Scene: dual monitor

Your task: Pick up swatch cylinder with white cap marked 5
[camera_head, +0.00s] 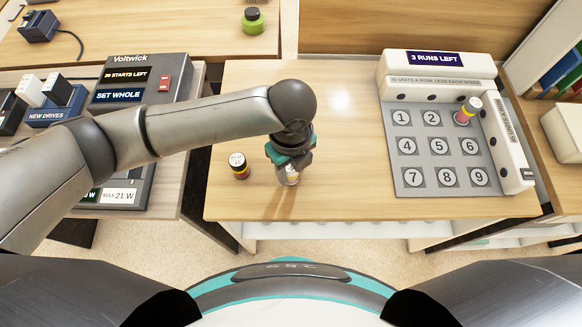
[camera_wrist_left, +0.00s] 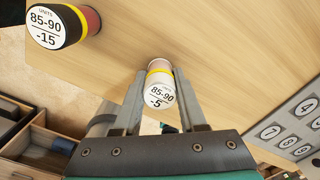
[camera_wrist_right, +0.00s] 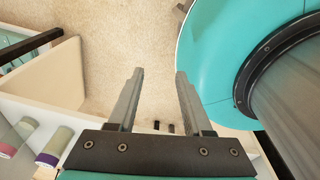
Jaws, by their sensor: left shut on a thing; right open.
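The swatch cylinder with a white cap (camera_wrist_left: 160,95) has a yellow band and a pinkish body, and its cap reads "85-90" and "-5". My left gripper (camera_wrist_left: 160,76) is shut on it, one finger on each side. In the head view this cylinder (camera_head: 292,177) shows just below my left gripper (camera_head: 287,163), over the middle table; I cannot tell whether it touches the tabletop. A black-capped cylinder marked "85-90" and "-15" (camera_wrist_left: 56,26) stands to its left, also in the head view (camera_head: 239,166). My right gripper (camera_wrist_right: 157,75) is open and empty, over the floor.
A grey panel (camera_head: 435,188) with numbered round spots stands at the right of the table. A pink cylinder with a yellow band (camera_head: 468,110) stands on its spot 3. A Voltwick console (camera_head: 150,130) lies left.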

